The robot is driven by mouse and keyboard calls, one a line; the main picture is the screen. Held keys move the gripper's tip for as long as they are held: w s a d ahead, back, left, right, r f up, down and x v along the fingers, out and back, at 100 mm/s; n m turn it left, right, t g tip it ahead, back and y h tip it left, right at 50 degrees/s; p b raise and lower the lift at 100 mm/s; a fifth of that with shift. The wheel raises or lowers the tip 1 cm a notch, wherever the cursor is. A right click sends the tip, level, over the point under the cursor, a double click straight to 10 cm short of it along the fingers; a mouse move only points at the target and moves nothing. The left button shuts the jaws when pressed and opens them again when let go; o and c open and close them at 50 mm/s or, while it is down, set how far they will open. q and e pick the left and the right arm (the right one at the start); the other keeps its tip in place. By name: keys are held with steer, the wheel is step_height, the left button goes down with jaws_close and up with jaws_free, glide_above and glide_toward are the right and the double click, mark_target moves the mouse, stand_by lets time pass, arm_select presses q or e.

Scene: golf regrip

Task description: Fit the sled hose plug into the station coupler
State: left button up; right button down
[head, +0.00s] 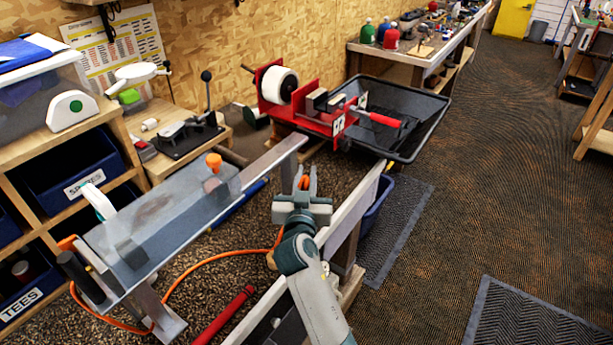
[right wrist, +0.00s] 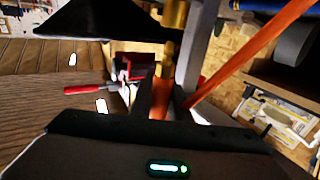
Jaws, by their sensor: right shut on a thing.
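My right gripper (head: 304,183) is shut on an orange piece at the hose's end, which I take to be the hose plug (right wrist: 160,98). It is held in the air beside the grey rail. The orange hose (head: 200,259) runs from the gripper down to the grey sled (head: 165,235); it also crosses the right wrist view (right wrist: 250,58). In that view brass fittings (right wrist: 174,14) show just past the fingertips. I cannot tell which is the station coupler, or whether plug and coupler touch. My left gripper is not in view.
A red clamp machine (head: 320,115) stands at the back beside a black tray (head: 425,135). A pale rail (head: 352,205) and a blue bin (head: 377,205) lie right of the gripper. Wooden shelves with bins (head: 85,165) stand left. The carpet at right is mostly clear.

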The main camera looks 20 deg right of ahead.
stand_by(0.6)
steer(key=shift+a+f+b, duration=0.2)
steer(key=shift+f+b, duration=0.95)
steer(key=shift+b, duration=0.4)
steer(key=shift+r, duration=0.2)
